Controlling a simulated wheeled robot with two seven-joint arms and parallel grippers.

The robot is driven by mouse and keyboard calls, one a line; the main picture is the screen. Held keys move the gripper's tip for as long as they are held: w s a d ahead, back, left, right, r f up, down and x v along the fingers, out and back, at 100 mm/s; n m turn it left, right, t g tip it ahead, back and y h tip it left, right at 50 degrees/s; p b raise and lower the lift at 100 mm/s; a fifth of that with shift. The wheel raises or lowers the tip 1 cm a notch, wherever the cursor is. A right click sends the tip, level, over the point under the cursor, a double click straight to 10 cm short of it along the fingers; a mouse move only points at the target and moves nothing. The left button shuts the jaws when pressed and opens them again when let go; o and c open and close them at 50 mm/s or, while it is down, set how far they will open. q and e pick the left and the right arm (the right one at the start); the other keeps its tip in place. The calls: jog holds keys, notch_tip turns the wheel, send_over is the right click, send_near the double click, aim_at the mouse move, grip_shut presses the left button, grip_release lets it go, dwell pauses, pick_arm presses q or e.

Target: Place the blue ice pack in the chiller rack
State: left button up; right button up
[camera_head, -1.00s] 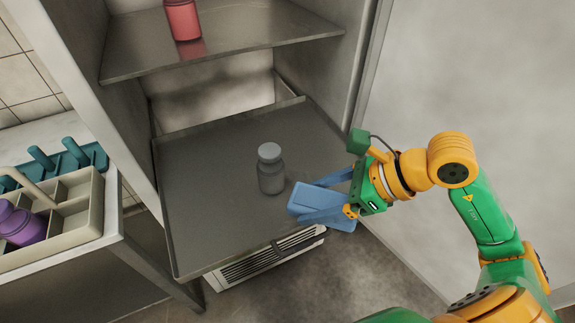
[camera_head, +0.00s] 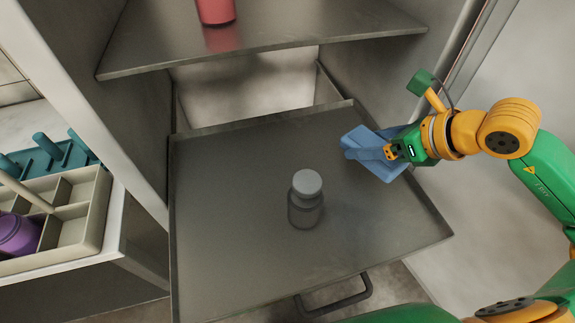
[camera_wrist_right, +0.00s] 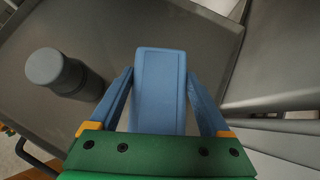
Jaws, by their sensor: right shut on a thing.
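My right gripper (camera_head: 376,154) is shut on the blue ice pack (camera_head: 354,139). In the right wrist view the ice pack (camera_wrist_right: 160,88) sits between the two blue fingers, its far end pointing away from the gripper. The pack is over the right part of the pulled-out grey chiller rack (camera_head: 235,215); I cannot tell whether it touches the surface. The rack also shows in the wrist view (camera_wrist_right: 115,30). The pack's near end is hidden by the gripper. My left gripper is not in view.
A grey lidded bottle (camera_head: 306,205) stands upright on the rack, left of and nearer than the pack. A red bottle (camera_head: 215,10) stands on the upper shelf (camera_head: 290,35). A beige divided tray (camera_head: 85,225) is at left. The rack's back left is clear.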

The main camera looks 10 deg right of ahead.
aim_at(347, 177)
jog(key=shift+w+r, duration=0.1)
jog(key=shift+w, duration=0.05)
jog(key=f, duration=1)
jog(key=shift+s, duration=0.35)
jog(key=shift+f+b, duration=0.1)
jog(key=shift+b, duration=0.2)
jog(key=o, duration=1.4)
jog(key=shift+r+p, duration=0.35)
jog(key=shift+s+d, duration=0.1)
jog(key=shift+s, duration=0.15)
jog(key=v, duration=1.1)
jog(key=shift+s+r, duration=0.15)
jog(key=shift+r, duration=0.05)
